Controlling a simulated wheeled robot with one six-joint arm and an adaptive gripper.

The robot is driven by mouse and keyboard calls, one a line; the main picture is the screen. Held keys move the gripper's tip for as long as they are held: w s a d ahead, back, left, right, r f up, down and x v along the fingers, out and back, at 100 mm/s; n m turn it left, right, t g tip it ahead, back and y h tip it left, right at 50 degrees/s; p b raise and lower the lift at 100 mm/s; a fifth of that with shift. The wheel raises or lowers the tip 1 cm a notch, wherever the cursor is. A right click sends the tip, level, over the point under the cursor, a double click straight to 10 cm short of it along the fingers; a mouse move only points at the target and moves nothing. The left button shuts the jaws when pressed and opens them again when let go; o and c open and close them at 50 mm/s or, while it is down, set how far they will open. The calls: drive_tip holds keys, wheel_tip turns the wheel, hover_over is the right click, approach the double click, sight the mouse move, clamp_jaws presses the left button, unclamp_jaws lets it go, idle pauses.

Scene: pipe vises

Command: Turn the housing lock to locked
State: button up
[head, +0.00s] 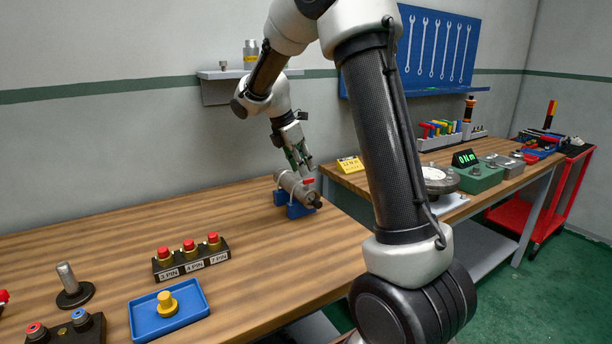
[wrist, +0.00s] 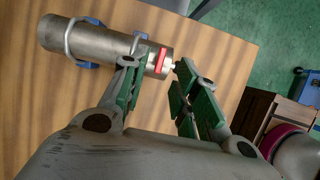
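The housing (head: 292,188) is a grey metal cylinder lying in a blue cradle (head: 297,211) near the far right end of the wooden bench. In the wrist view the housing (wrist: 100,42) has a metal band around it. Its lock is a small red lever (head: 309,181) at the right end; the red lever (wrist: 160,60) also shows in the wrist view, with a small pale tip beside it. My gripper (head: 301,158) is just above that end. In the wrist view my gripper's (wrist: 157,68) green-padded fingers are apart, with the red lever in the gap between them. Contact cannot be told.
A block of red buttons (head: 191,255), a blue tray (head: 150,317) with a yellow knob and a metal post (head: 68,283) stand on the near left bench. A second bench with a green box (head: 478,178) stands at right. The bench between is clear.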

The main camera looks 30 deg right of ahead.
sight(309, 183)
drive_tip(key=shift+x, duration=2.2)
clamp_jaws()
